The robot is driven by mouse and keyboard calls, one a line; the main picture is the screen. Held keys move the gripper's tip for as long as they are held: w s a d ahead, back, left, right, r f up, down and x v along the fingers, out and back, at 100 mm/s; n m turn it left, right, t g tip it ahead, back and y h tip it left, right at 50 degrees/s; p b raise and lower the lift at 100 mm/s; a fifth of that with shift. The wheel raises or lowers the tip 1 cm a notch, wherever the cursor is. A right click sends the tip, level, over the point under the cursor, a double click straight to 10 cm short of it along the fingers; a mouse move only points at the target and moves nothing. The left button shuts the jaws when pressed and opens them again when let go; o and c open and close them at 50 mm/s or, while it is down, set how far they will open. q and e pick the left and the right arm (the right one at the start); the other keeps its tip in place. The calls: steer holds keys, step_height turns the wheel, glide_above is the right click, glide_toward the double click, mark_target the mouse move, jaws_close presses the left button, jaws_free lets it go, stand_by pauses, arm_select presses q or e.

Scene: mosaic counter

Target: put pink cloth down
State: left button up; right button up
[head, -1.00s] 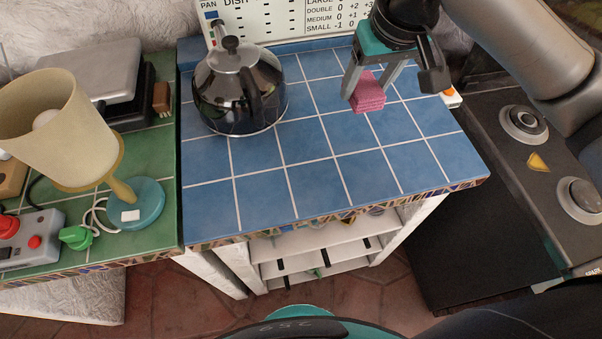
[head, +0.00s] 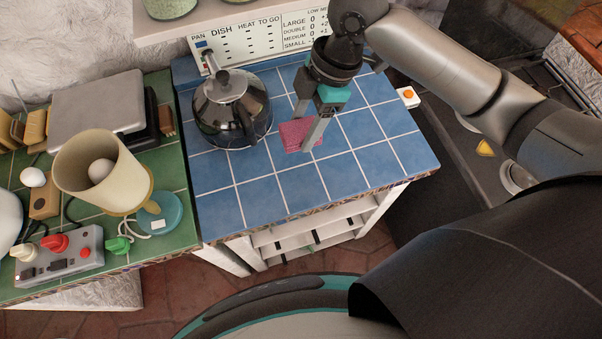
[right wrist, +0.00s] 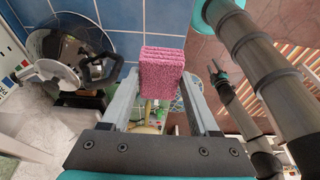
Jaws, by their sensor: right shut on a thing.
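The pink cloth (head: 297,136) is a small, folded, layered pad over the blue tiled counter (head: 345,165), right of the kettle. It also shows in the right wrist view (right wrist: 162,72), between the two fingers. My right gripper (head: 304,132) points down and is shut on the cloth, one finger on each side. In the head view the cloth is at or just above the tiles; I cannot tell whether it touches them.
A dark kettle (head: 232,108) with a metal lid stands close to the left of the cloth. A white box with an orange button (head: 407,96) is at the counter's right edge. Blue tiles in front and to the right are clear. A green tiled counter (head: 180,236) with a beige lamp adjoins on the left.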

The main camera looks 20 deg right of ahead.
steer(key=b, duration=0.2)
glide_above(299, 184)
steer(key=d, duration=0.1)
step_height(299, 184, down, 16)
steer(key=shift+w+f, duration=0.1)
steer(key=shift+f, duration=1.85)
steer(key=shift+f, duration=0.15)
steer(key=o, duration=1.2)
